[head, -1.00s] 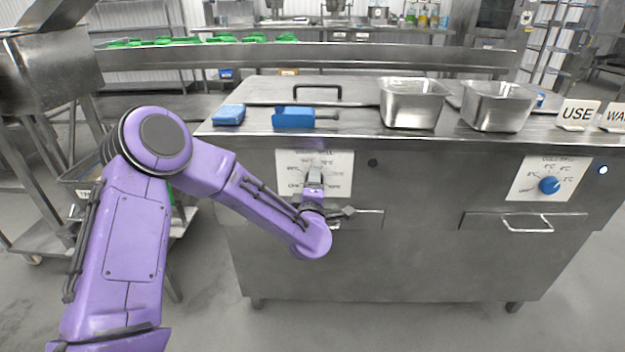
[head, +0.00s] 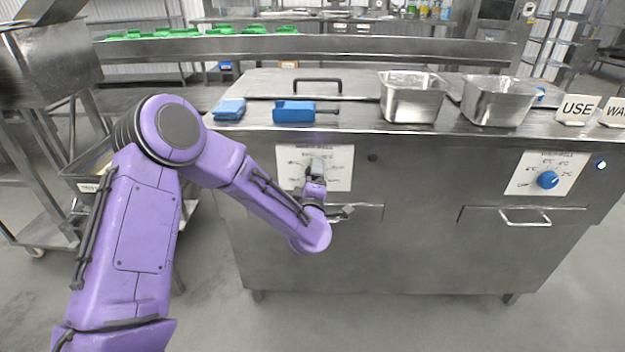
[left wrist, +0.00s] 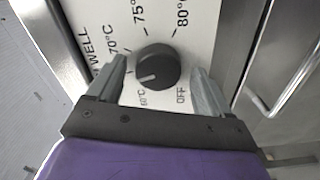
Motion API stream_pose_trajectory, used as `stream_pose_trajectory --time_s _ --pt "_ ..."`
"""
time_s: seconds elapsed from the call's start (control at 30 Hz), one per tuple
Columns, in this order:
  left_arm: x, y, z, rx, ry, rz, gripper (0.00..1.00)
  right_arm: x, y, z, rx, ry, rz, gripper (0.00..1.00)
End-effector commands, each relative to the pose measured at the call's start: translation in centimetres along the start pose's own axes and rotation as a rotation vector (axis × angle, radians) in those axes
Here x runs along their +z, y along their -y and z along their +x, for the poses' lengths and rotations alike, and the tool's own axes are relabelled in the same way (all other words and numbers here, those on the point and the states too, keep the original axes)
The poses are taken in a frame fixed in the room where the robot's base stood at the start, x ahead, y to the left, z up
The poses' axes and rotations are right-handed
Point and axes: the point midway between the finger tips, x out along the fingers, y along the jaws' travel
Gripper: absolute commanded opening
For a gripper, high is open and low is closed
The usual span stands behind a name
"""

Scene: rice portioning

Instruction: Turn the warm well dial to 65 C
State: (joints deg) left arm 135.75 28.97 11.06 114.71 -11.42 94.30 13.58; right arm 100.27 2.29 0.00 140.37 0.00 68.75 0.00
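The warm well dial is a round black knob (left wrist: 157,68) on a white printed plate (left wrist: 195,20), seen in the left wrist view. Its pale pointer mark faces left and slightly down, between the 60°C and 70°C labels. No 65 label is visible; the left finger covers part of the scale there. My left gripper (left wrist: 158,80) is open, with one finger on each side of the knob and a visible gap on both sides. In the head view my left gripper (head: 317,168) is in front of the warm well plate (head: 340,160) and hides the knob.
A drawer handle (left wrist: 262,95) is close to the right of the plate in the wrist view. The cold well's blue dial (head: 547,180) is at the right. Metal pans (head: 412,100) and blue items (head: 294,112) stand on the counter above.

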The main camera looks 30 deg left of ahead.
Motion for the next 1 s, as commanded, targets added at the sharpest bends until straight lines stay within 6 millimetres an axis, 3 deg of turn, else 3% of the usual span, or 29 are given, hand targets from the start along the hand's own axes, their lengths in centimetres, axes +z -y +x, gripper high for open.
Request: stream_pose_trajectory --time_s 0.27,0.37,0.7,1.0 --pt "0.1 -0.1 -0.3 0.003 0.001 -0.001 0.80 0.0 0.0 0.0 0.000 0.000 0.000 0.43" --pt "0.1 -0.2 -1.8 0.003 0.004 0.000 0.80 0.0 0.0 -0.1 0.000 0.000 0.000 0.43" --pt "0.1 -0.1 -9.3 0.002 0.004 0.001 0.80 0.0 0.0 0.0 0.000 0.000 0.000 0.43" --pt "-0.1 0.0 -10.6 0.002 -0.001 -0.001 0.80 0.0 0.0 0.0 0.000 0.000 0.000 0.43"
